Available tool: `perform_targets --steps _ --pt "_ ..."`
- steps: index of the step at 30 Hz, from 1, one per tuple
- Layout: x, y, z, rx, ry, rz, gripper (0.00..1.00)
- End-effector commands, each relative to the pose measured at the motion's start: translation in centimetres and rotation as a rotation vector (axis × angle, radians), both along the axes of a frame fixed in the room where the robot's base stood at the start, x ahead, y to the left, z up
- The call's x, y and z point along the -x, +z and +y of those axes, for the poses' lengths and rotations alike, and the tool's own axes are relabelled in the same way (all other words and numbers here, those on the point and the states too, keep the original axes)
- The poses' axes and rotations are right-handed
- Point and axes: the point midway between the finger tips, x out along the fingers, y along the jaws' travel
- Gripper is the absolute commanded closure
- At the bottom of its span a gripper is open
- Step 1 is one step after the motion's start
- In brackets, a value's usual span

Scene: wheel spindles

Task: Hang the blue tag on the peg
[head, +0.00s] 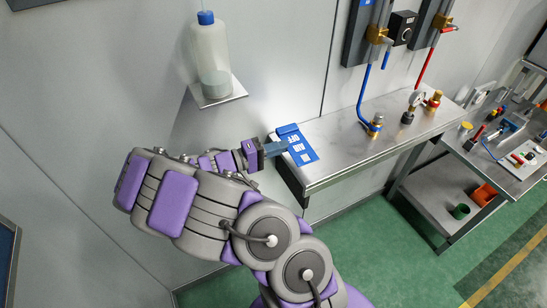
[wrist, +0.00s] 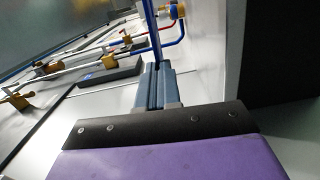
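The blue tag (head: 301,150) is a flat plate with white marks, at the left end of the metal bench in the head view. My gripper (head: 277,148) reaches its left edge. In the wrist view, my gripper's blue-grey fingers (wrist: 155,86) are close together, and the tag (wrist: 153,35) shows edge-on as a thin blue strip standing out between them. I cannot tell whether the tag touches the bench top. I cannot make out the peg in either view.
The metal bench (head: 345,145) carries a blue pipe (head: 362,95), a gauge (head: 417,99) and brass fittings. Dark panels with valves (head: 376,34) are on the wall above. A bottle (head: 209,58) stands on a small shelf (head: 218,98). A cluttered second table (head: 500,160) is at right.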

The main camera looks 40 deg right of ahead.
Motion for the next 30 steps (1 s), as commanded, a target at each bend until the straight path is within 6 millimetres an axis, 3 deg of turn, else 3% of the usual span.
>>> perform_targets --steps 5,9,17,23,30 --pt "-2.6 -0.2 -0.7 -0.002 -0.002 -0.002 1.00" --pt "-2.5 -2.4 -0.6 -0.001 0.000 0.005 1.00" --pt "-2.5 -3.9 -0.6 0.000 0.001 0.001 1.00" --pt "-2.8 -6.6 -0.6 -0.002 0.001 0.000 1.00" --pt "-2.9 -6.7 -0.7 -0.001 0.002 0.000 1.00"
